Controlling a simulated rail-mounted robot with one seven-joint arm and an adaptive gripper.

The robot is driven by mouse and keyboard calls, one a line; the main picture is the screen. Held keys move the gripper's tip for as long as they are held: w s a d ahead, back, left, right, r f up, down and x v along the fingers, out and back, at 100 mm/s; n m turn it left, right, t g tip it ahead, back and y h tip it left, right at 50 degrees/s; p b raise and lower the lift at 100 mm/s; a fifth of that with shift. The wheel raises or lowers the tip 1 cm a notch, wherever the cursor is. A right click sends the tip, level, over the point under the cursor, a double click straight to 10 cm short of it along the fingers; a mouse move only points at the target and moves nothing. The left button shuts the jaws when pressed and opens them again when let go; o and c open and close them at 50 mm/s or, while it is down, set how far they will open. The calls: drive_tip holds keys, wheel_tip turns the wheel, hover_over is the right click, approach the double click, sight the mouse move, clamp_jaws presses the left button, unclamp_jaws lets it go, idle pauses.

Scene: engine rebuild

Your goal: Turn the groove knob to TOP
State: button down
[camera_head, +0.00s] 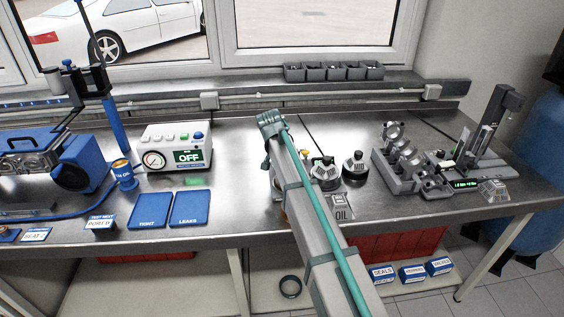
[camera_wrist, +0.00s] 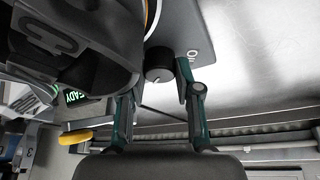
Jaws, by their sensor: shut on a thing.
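The groove knob, a small black knob (camera_wrist: 157,63) with a short white mark on its face, sits on a grey plate (camera_wrist: 205,22) in the wrist view. My gripper (camera_wrist: 160,72) has one green finger on each side of it and is shut on it. In the head view my arm covers the gripper and the knob.
In the head view two dark-topped containers (camera_head: 355,167) stand right of my arm, near an OIL label (camera_head: 341,210). Bare bench (camera_head: 235,200) lies to the left.

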drive_tip(key=c, duration=0.8)
unclamp_jaws()
drive_tip(key=shift+r, duration=0.15)
wheel_tip(320, 180, up, 10)
